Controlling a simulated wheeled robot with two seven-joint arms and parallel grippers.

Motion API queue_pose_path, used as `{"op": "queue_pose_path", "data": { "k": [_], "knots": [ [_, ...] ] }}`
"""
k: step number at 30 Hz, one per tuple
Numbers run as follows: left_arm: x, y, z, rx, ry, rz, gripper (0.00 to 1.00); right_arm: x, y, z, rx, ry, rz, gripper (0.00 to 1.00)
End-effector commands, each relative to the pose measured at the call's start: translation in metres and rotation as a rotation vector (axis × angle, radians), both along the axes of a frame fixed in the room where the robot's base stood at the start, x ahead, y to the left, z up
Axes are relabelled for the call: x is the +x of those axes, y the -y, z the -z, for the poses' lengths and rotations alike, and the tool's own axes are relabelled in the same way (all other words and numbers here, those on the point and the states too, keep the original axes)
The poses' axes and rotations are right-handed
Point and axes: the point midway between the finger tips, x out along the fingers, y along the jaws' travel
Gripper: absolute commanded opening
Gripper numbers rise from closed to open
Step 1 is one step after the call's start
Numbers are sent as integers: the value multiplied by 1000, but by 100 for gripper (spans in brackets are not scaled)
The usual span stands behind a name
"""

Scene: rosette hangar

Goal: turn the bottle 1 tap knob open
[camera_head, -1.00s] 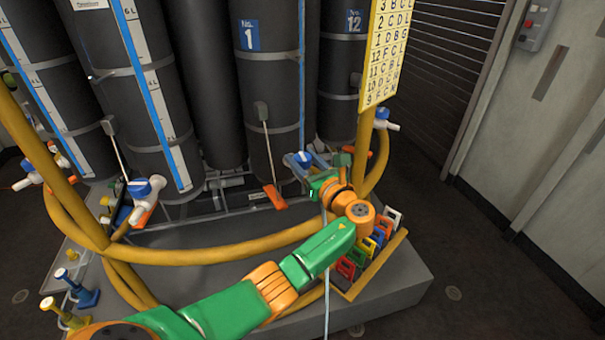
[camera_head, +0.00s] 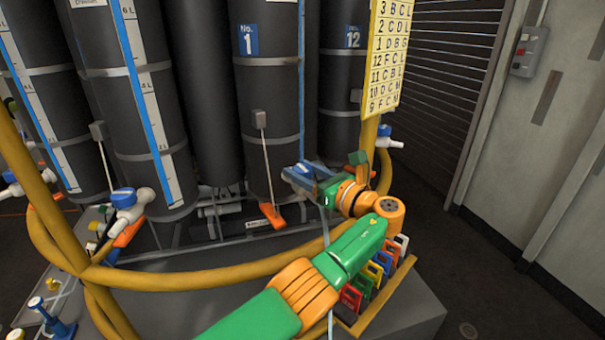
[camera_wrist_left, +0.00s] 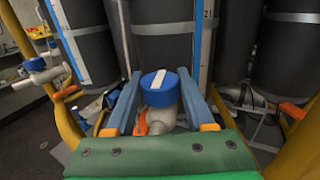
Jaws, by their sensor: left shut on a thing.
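Bottle 1 (camera_head: 268,90) is a tall black cylinder with a blue "No. 1" sign. My left gripper (camera_head: 306,176) is at the tap in front of it, at the lower right of the bottle. In the left wrist view, the blue tap knob (camera_wrist_left: 160,90) with a white bar on top sits between the two blue-grey fingers, and the left gripper (camera_wrist_left: 160,74) is shut on it. The pale tap body (camera_wrist_left: 163,119) shows below the knob. In the head view the fingers partly hide the tap. My right gripper is not in view.
A yellow hose rail (camera_head: 200,270) curves across the front. A rack of coloured clips (camera_head: 375,275) sits close under my left forearm. A yellow letter chart (camera_head: 391,50) stands right of the bottles. Another blue-knobbed tap (camera_head: 124,198) is at left. Open floor lies right.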

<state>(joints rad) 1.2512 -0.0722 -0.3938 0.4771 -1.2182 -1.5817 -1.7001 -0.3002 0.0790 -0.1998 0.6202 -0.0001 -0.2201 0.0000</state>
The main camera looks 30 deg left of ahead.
Motion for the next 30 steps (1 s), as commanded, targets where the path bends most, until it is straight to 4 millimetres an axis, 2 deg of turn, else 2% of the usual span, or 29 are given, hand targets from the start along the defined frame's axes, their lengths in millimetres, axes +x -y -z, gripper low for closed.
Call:
{"op": "queue_pose_path", "data": {
  "k": [5, 6, 9, 18, 27, 30],
  "knots": [
    [0, 0, -1, 1, 1, 0, 0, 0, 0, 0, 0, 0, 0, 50],
    [0, 0, -1, 2, 1, 0, 62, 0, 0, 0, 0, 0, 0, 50],
    [0, 0, -1, 1, 1, 0, 84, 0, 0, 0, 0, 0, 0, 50],
    [0, 3, 0, 1, 1, 2, 84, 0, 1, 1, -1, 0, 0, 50],
    [-14, 60, 2, 0, 2, 2, 84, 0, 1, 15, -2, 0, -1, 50],
    [-16, 68, 1, 1, 2, 1, 84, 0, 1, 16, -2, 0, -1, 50]
  ]
}}
